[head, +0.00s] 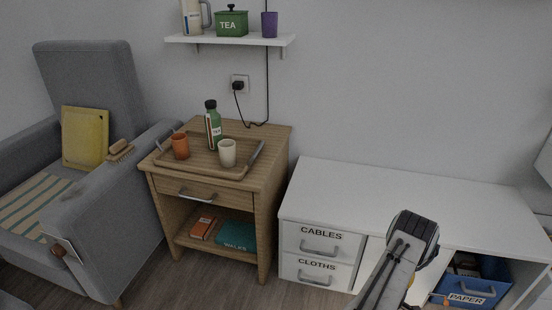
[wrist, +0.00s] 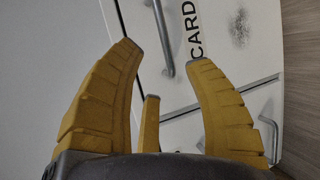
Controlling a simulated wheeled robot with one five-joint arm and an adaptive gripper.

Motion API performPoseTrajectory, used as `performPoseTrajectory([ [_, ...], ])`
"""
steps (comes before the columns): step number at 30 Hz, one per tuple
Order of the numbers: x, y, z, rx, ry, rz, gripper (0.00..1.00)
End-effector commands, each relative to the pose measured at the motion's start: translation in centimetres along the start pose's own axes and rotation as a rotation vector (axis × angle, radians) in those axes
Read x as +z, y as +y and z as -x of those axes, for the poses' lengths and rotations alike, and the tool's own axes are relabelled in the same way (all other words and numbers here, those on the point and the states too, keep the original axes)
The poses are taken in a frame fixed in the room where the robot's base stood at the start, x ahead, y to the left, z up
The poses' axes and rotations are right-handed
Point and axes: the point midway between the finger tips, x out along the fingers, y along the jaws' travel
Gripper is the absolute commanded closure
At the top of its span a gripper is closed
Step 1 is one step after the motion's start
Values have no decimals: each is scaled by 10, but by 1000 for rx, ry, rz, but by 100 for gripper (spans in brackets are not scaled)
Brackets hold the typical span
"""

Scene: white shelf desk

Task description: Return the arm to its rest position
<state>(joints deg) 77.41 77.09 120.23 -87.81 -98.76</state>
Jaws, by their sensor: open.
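My gripper (wrist: 164,54) shows in the wrist view with its yellow fingers spread apart and nothing between them. Beyond the fingers is a white drawer front with a bar handle (wrist: 163,38) and a label reading "CARD" (wrist: 193,30), partly cut off by the frame edge. In the head view, my arm rises from the bottom edge in front of the low white desk unit (head: 420,195). The gripper's fingers are not visible in that view.
The white unit has drawers labelled CABLES (head: 321,233) and CLOTHS (head: 317,265), and a blue PAPER bin (head: 471,287) in an open bay. Left stand a wooden nightstand (head: 214,190) with a loaded tray (head: 195,167), and a grey armchair (head: 88,75). The unit's top is clear.

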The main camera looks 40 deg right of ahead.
Motion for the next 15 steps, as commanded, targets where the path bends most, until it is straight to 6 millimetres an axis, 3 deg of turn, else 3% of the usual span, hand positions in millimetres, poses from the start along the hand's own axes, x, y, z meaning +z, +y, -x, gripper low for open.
performPoseTrajectory([
  [8,-2,4,0,0,4,-2,53],
  [11,-15,29,2,-10,36,-27,53],
  [15,-53,87,12,-57,120,-99,53],
])
